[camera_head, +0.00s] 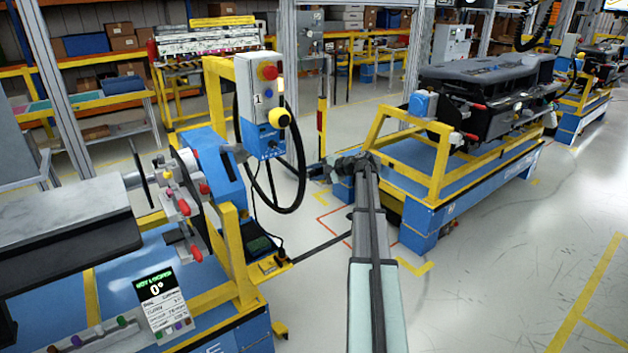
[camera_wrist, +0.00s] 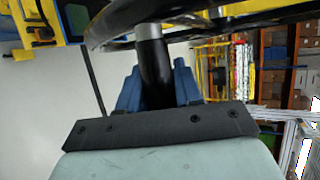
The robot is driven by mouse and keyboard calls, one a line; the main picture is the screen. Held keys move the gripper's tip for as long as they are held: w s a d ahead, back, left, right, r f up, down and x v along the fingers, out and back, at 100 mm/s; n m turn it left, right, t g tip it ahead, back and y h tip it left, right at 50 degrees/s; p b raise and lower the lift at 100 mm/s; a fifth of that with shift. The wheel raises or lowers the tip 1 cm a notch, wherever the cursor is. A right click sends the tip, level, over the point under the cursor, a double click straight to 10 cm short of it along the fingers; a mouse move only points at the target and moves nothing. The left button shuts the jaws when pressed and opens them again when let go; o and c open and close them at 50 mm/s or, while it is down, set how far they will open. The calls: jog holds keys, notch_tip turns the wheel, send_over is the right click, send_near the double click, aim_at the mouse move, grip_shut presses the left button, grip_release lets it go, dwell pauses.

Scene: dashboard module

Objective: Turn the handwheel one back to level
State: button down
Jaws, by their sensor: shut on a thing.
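The handwheel is a large black ring (camera_head: 302,187) that hangs beside and partly behind a grey and blue control box marked 1 (camera_head: 258,97). In the wrist view its dark curved rim (camera_wrist: 110,22) crosses the top. A black handle (camera_wrist: 155,72) with a grey metal collar stands out from the rim. My gripper (camera_head: 318,170) is at the right side of the ring. In the wrist view the blue fingers of my gripper (camera_wrist: 157,88) are on both sides of the handle and shut on it. The fingertips are partly hidden.
A display card (camera_head: 158,297) at the lower left shows 0° and what looks like "NOT LOCKED". The dashboard module (camera_head: 60,225) is on the left. A yellow post (camera_head: 217,120) stands close by the wheel. A blue and yellow cart (camera_head: 430,215) is at right. Floor is clear lower right.

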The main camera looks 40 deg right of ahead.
jog(key=shift+r, duration=0.7)
jog(key=c, duration=0.8)
grip_release()
jog(key=shift+c, duration=0.2)
jog(key=shift+s, duration=0.1)
jog(key=v, duration=1.3)
jog(key=shift+s+d, duration=0.2)
jog(key=shift+s, duration=0.05)
jog(key=shift+r, duration=0.15)
